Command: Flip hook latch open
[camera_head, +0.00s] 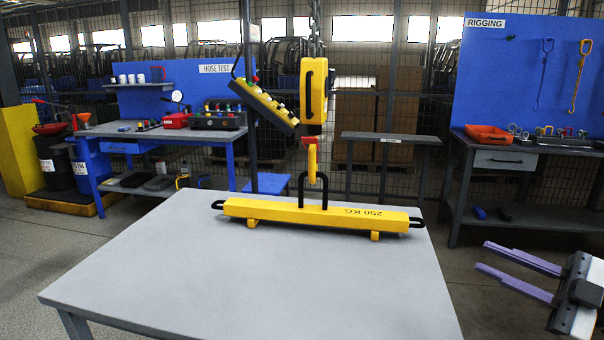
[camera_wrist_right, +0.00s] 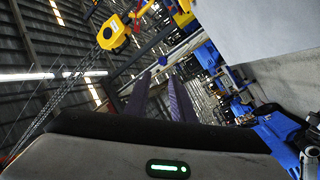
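A yellow hook (camera_head: 312,165) with a red latch (camera_head: 308,141) hangs under the yellow hoist block (camera_head: 313,90) on a chain, above the table. The hook's lower end is at the black lifting loop (camera_head: 313,188) of the yellow 250 KG beam (camera_head: 280,212); I cannot tell whether it touches the loop. My right gripper (camera_head: 518,264) is at the lower right, off the table's right side and well apart from the hook. Its two purple fingers are apart with nothing between them; they also show in the right wrist view (camera_wrist_right: 160,98). My left gripper is not in view.
The grey table (camera_head: 230,275) is bare in front of the beam. A yellow pendant control (camera_head: 265,105) hangs left of the hoist block. A rigging bench (camera_head: 530,158) with a red tray stands at the right, and a hose test bench (camera_head: 170,137) at the left.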

